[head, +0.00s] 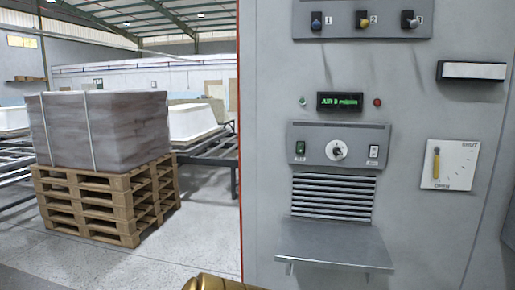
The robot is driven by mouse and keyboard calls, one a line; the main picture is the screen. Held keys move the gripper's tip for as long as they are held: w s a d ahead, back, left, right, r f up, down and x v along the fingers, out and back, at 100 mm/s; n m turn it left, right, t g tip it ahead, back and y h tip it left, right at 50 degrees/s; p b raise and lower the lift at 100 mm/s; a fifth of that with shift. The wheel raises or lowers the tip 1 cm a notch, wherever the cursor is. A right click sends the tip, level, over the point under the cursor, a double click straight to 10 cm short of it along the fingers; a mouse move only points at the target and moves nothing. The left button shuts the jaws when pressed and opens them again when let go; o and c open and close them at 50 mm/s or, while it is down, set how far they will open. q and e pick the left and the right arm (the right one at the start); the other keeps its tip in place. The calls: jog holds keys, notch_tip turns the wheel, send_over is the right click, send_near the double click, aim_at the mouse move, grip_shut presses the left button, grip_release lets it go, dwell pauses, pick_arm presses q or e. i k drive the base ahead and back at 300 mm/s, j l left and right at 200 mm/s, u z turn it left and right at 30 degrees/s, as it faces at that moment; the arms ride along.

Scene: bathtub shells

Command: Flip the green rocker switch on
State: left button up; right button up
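The green rocker switch (300,148) sits at the left end of a small grey control panel (318,158) on the front of a large grey cabinet. It is too small to tell which way it is tipped. A round dial (336,150) is in the middle of the panel, and a black-and-white rocker switch (374,152) is at its right end. Neither of my grippers is in view.
A metal shelf (335,245) juts out below the panel's slatted vent (333,196). A lever plate (450,165) is at the right, and toggles (363,20) are above. Wrapped goods (100,130) on stacked pallets (105,200) stand left, beyond open floor.

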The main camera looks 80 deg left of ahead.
aim_at(300, 148)
jog(key=u, duration=2.3)
jog(key=k, duration=0.3)
jog(key=j+u, duration=0.05)
